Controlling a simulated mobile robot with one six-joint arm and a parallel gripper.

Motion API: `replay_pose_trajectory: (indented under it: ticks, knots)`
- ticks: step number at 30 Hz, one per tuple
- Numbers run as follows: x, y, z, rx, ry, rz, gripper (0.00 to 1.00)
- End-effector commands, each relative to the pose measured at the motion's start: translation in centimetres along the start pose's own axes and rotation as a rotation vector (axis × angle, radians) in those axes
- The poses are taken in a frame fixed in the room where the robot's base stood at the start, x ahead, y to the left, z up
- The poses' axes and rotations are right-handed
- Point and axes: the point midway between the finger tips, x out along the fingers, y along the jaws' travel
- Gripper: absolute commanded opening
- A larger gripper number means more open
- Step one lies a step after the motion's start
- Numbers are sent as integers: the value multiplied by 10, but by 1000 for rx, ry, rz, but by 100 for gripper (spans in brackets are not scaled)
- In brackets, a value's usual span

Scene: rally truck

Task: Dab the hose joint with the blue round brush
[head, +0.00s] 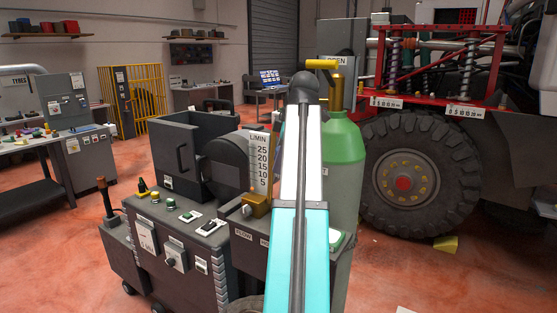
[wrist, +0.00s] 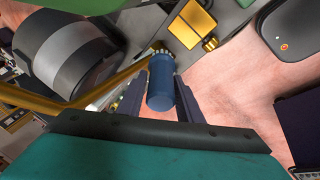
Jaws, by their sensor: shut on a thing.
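In the wrist view a blue round cylinder, which looks like the blue round brush (wrist: 160,96), sits between the two dark fingers of my gripper (wrist: 163,80). The gripper is shut on it. The brush's far end, with a pale, brassy rim, points toward the top of the picture, near a yellow block on a grey surface. I cannot tell whether it touches anything. A yellow-brown pipe or hose (wrist: 105,90) runs in from the left toward the fingers. I cannot make out the hose joint for certain. In the head view my arm hides my gripper and the brush.
In the head view a dark cart (head: 180,235) with knobs and a flow scale (head: 260,165) stands left of my arm. A green gas cylinder (head: 346,165) stands close behind my arm. A truck wheel (head: 415,180) is at right.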

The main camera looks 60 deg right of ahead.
Motion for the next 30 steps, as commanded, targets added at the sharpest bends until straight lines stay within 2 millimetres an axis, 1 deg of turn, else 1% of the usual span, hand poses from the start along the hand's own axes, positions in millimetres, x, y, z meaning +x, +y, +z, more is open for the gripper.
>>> replay_pose_trajectory:
  ticks: [5,19,24,30]
  knots:
    - [6,-2,1,0,0,0,10]
    - [39,-15,10,-1,0,0,10]
    - [45,-17,12,-1,0,0,10]
    - [45,-17,12,-1,0,0,10]
